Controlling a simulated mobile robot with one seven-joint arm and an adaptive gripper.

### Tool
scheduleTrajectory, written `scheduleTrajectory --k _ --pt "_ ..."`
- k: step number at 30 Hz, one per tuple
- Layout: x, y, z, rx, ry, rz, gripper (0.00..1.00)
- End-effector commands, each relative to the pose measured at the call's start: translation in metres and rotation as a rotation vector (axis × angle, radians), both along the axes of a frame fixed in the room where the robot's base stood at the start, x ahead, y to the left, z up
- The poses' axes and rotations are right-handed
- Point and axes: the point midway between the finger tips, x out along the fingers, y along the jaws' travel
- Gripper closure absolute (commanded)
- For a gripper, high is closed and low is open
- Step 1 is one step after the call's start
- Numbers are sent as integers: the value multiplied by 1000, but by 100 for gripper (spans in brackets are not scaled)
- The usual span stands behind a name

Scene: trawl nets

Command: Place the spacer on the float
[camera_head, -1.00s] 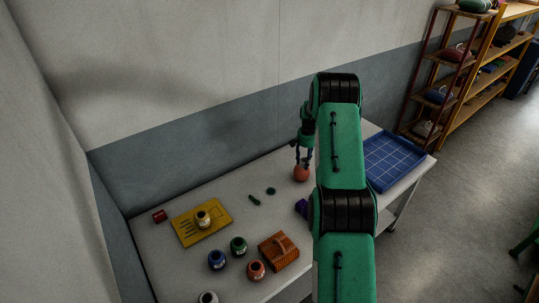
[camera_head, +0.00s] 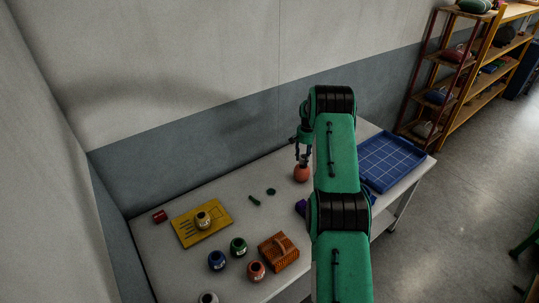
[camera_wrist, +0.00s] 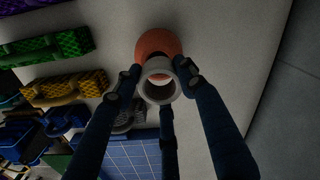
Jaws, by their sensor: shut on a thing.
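The float is an orange ball (camera_head: 301,174) on the grey table in the head view, left of my arm. It also shows in the wrist view (camera_wrist: 157,42), beyond the fingertips. The spacer is a pale grey ring (camera_wrist: 158,64) held between the fingertips of my gripper (camera_wrist: 158,80). The ring overlaps the near side of the float in that view; I cannot tell whether they touch. In the head view my gripper (camera_head: 302,157) points down just above the float, and the spacer is too small to make out there.
A blue gridded tray (camera_head: 392,158) lies right of my arm. A yellow board (camera_head: 185,232) bearing a jar, several loose jars and an orange-brown basket (camera_head: 278,252) stand at front left. Small green pieces (camera_head: 254,200) lie left of the float. A wall rises behind the table.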

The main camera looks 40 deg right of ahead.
Motion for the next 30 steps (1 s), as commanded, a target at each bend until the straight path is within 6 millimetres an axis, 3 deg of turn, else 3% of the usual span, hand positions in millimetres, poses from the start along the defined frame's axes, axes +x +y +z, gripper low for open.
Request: scheduleTrajectory --k 9,17,18,20,30 --pt "-1 1 -26 1 1 0 85" --pt "-1 1 -30 2 3 0 85" --pt "-2 2 -31 3 3 0 54" --pt "-2 2 -31 3 3 0 42" --pt "-1 1 -28 2 1 0 41"
